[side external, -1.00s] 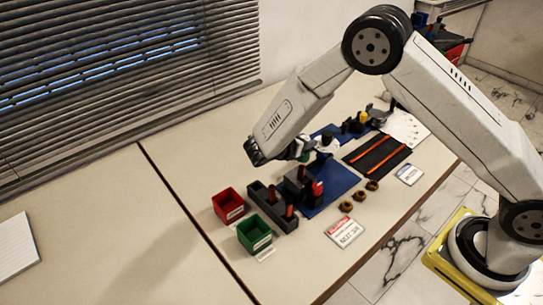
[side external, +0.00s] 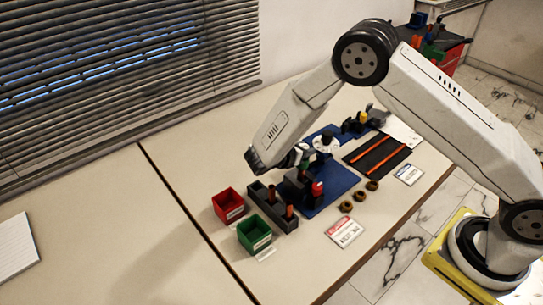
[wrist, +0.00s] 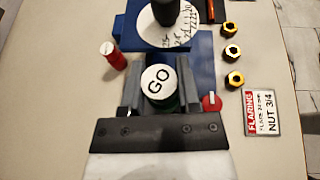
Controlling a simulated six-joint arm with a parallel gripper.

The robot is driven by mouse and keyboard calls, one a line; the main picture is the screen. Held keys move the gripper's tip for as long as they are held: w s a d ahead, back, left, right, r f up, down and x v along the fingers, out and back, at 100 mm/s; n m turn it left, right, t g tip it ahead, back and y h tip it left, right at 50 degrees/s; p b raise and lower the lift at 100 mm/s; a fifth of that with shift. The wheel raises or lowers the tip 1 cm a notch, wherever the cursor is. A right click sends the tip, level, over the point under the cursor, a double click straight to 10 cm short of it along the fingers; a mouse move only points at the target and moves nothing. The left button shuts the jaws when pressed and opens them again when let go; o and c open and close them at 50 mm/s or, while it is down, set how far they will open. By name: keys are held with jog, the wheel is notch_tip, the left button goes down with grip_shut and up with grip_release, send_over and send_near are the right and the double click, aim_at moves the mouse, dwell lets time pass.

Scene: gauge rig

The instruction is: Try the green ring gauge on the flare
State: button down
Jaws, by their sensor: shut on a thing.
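My gripper (wrist: 160,92) is shut on the green ring gauge, whose white top reads GO (wrist: 158,80). Some dark green side (wrist: 167,106) shows below that top in the wrist view. In the side external view my gripper (side external: 302,160) is over the work area, close above or beside the dark block (side external: 295,184). I cannot tell whether the gauge touches anything beneath it. The flare cannot be made out; the gauge and fingers hide what lies below. A red piece (wrist: 211,103) is just right of the right finger; it also shows in the side external view (side external: 317,188).
A red cylinder with a white top (wrist: 115,55) stands left of the fingers. A white dial (wrist: 182,36) with a black post is ahead. Brass nuts (wrist: 232,52) and a flaring card (wrist: 262,112) lie right.

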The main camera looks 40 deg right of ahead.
jog(key=shift+f, duration=1.2)
dwell(1.8)
jog(key=shift+r, duration=0.25)
dwell(1.3)
jog(key=shift+r, duration=2.75)
jog(key=shift+w+r, duration=0.1)
jog(key=shift+w+d+r+n+t, duration=0.25)
jog(key=shift+w+r+n+t, duration=0.05)
jog(key=shift+r, duration=0.2)
jog(key=w+d+r+n+t+y, duration=0.1)
jog(key=w+r+n+t+y, duration=0.15)
jog(key=r+n+t, duration=0.45)
notch_tip(320, 180, up, 8)
jog(key=n+t+y, duration=0.4)
jog(key=n+y, duration=0.2)
jog(key=y, duration=0.1)
send_over(305, 146)
jog(key=a, duration=0.2)
jog(key=shift+s+d, duration=0.25)
jog(key=shift+s, duration=0.05)
